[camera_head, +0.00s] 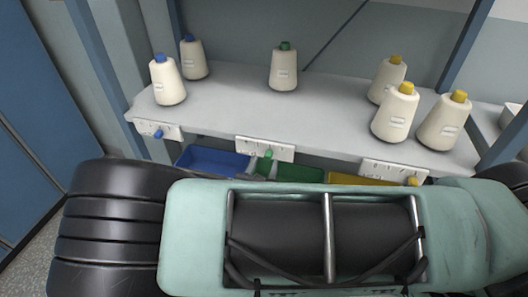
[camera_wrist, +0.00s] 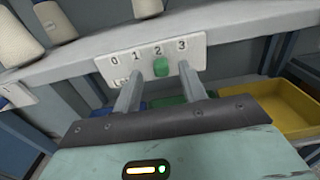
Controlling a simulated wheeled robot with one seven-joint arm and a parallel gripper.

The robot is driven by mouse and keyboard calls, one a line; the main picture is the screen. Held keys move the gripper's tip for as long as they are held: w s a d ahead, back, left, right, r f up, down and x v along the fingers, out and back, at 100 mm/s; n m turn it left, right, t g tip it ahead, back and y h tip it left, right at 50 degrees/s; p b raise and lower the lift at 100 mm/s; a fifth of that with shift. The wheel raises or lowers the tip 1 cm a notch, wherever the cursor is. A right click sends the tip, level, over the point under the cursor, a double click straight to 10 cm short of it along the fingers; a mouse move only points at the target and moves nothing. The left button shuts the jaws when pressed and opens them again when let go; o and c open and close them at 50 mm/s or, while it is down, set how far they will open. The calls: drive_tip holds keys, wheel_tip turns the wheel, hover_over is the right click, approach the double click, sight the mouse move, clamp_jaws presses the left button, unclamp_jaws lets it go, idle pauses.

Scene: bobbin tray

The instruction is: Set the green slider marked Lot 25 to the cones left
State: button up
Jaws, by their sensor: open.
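The green slider (camera_wrist: 161,66) sits on a white scale plate (camera_wrist: 115,60) marked 0, 1, 2, 3, on the shelf's front edge. The slider stands under the 2. A lot label at the plate's lower left is partly hidden by a finger. My gripper (camera_wrist: 160,70) is open, its fingers on either side of the slider with a gap to each. In the head view the green slider (camera_head: 268,154) shows on the middle plate (camera_head: 246,142), and my arm hides the gripper. One cone with a green tip (camera_head: 283,70) stands on the shelf above.
Two blue-tipped cones (camera_head: 168,82) stand at the shelf's left, three yellow-tipped cones (camera_head: 396,114) at its right. A blue slider (camera_head: 158,134) and a yellow slider (camera_head: 413,181) sit on the side plates. Blue (camera_head: 210,162), green (camera_head: 300,173) and yellow (camera_wrist: 285,105) bins lie below the shelf (camera_head: 232,105).

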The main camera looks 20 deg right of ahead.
sight(267, 157)
drive_tip(key=shift+x, duration=1.55)
clamp_jaws()
drive_tip(key=shift+w+a, duration=0.5)
drive_tip(key=shift+a, duration=0.25)
drive_tip(key=shift+w+a, duration=0.55)
drive_tip(key=shift+a, duration=0.15)
unclamp_jaws()
drive_tip(key=b+v, duration=0.4)
drive_tip(key=v, duration=1.3)
drive_tip(key=shift+s, duration=0.2)
